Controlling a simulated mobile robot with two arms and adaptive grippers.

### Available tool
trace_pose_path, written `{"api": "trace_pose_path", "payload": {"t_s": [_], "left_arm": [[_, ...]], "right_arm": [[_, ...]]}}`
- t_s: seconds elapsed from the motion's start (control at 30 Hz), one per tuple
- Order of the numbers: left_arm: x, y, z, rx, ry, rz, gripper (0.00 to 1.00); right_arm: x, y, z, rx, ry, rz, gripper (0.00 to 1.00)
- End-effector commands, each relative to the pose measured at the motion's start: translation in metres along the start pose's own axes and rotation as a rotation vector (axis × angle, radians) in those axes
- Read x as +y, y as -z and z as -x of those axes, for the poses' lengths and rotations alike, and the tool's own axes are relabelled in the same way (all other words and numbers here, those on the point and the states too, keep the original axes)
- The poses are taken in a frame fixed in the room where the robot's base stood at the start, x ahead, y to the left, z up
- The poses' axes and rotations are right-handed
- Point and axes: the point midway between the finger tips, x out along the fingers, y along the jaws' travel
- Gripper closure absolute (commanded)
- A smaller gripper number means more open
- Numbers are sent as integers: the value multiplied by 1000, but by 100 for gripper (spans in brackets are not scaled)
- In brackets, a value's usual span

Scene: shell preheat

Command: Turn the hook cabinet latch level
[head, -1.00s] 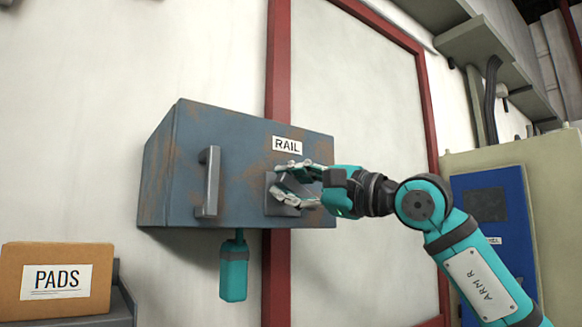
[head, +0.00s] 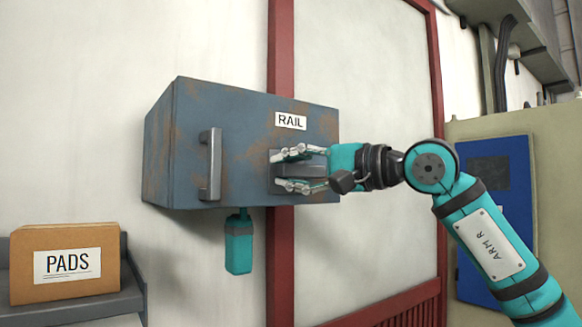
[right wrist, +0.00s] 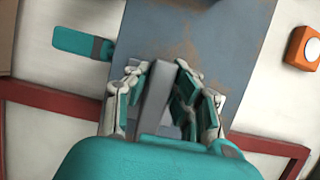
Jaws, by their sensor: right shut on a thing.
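The blue-grey, rust-marked cabinet (head: 250,130) labelled RAIL hangs on the wall. Its latch (head: 314,170) is a dark grey bar on a square plate at the right of the door, and now looks about level. My right gripper (head: 300,170) is shut on the latch bar, one finger above and one below. In the right wrist view the bar (right wrist: 156,98) lies between the fingers (right wrist: 165,95), roughly parallel to the cabinet's long edges. The fingers hide part of the plate. My left gripper is not in view.
An upright door handle (head: 210,165) is left of the latch. A teal pendant (head: 238,245) hangs below the cabinet. A PADS box (head: 66,264) sits on a grey shelf at lower left. An orange fixture (right wrist: 303,47) shows in the right wrist view. A blue panel (head: 490,215) is at right.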

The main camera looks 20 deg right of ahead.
Motion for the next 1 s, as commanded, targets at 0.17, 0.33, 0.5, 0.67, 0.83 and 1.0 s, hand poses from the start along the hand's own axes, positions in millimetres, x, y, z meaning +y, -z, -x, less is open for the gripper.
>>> {"api": "trace_pose_path", "payload": {"t_s": [0.17, 0.33, 0.5, 0.67, 0.83, 1.0], "left_arm": [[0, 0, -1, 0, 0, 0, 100], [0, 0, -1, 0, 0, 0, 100], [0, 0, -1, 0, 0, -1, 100], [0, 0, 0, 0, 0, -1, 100], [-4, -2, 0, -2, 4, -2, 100], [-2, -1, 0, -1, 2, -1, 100]], "right_arm": [[8, 0, -3, -3, -19, -4, 100], [8, 0, -3, -3, -20, -5, 78], [6, 0, -2, -2, -15, -4, 56], [4, 0, -2, -1, -10, -3, 56], [2, 0, 3, 0, -6, -2, 56], [2, 1, 27, 2, -6, -1, 56]]}}
